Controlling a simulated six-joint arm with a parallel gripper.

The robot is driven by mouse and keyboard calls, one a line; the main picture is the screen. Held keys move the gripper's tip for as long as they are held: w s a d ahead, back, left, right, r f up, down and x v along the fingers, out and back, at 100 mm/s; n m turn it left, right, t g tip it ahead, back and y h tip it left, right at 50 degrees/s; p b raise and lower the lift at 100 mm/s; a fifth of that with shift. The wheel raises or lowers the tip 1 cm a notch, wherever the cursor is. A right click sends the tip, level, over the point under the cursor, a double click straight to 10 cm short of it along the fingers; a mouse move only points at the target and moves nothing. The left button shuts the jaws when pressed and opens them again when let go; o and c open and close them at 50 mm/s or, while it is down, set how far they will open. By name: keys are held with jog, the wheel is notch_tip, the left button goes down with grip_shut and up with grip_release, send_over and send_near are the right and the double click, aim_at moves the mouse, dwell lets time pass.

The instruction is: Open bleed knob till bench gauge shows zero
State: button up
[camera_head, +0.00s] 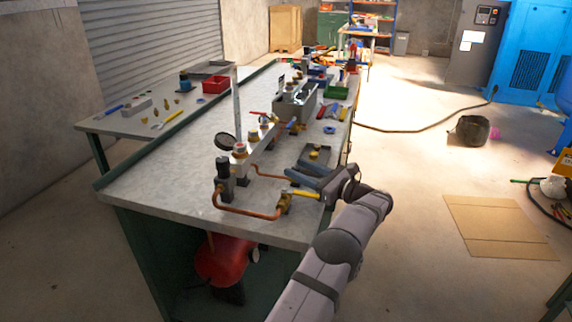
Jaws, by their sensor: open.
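A dark round disc on the manifold's near end looks like the bench gauge (225,142); its reading cannot be made out. I cannot tell which small fitting is the bleed knob. A yellow lever (305,194) sits on a brass valve (284,203) at the end of a copper pipe (248,213). My gripper (297,177) is open at the bench's right edge, its fingers pointing left, just behind the yellow lever in the picture. I cannot tell whether it touches anything. A red tank (225,260) stands under the bench, partly hidden.
The grey bench top (150,185) is clear at its left front. A manifold bar (255,150) with fittings and a black cylinder (223,170) stand along the middle. A dark tray (316,155) lies behind my gripper.

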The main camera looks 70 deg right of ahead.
jog(key=shift+p+x, duration=0.3)
jog(key=shift+x, duration=2.45)
grip_shut()
